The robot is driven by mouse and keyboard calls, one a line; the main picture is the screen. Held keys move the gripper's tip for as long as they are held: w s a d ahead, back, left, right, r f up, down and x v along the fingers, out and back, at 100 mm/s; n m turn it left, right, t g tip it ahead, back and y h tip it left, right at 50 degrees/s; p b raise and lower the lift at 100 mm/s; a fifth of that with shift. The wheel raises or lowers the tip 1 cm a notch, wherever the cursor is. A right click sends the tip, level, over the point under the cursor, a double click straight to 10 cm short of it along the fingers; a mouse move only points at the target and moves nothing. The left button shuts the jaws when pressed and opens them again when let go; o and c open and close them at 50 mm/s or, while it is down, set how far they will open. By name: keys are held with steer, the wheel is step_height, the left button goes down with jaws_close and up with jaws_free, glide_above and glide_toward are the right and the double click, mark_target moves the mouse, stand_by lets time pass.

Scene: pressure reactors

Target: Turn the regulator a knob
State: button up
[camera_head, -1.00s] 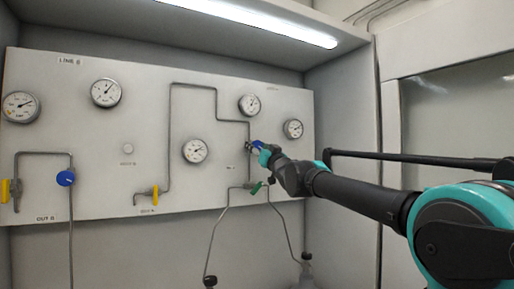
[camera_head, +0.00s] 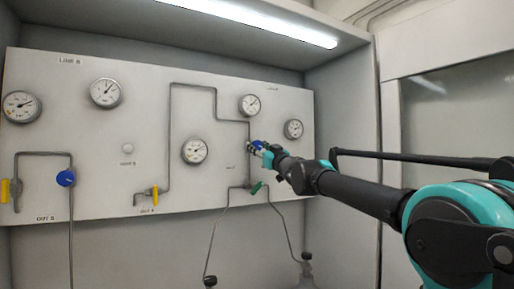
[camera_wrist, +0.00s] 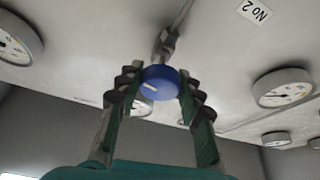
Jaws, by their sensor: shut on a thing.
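The regulator knob is blue with a white mark on its face. In the wrist view the knob (camera_wrist: 160,80) sits between the two fingers of my gripper (camera_wrist: 160,85), and both fingertips touch its sides. A metal pipe fitting (camera_wrist: 168,40) runs from behind the knob. In the head view the knob (camera_head: 257,146) shows at the end of my arm, on the right part of the grey panel (camera_head: 120,180). My gripper (camera_head: 262,150) partly hides it there.
Gauges (camera_head: 249,105) and (camera_head: 293,129) are close to the knob. A green-handled valve (camera_head: 256,188) is just below. Another blue knob (camera_head: 66,178) and yellow valve handles (camera_head: 154,195) are farther left. Thin pipes run along the panel. A cabinet wall (camera_head: 345,120) stands to the right.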

steer(key=shift+n+g+y, duration=0.6)
steer(key=shift+n, duration=1.1)
steer(key=o, duration=1.2)
steer(key=shift+c, duration=0.2)
steer(key=v, duration=1.2)
steer(key=shift+d, duration=0.1)
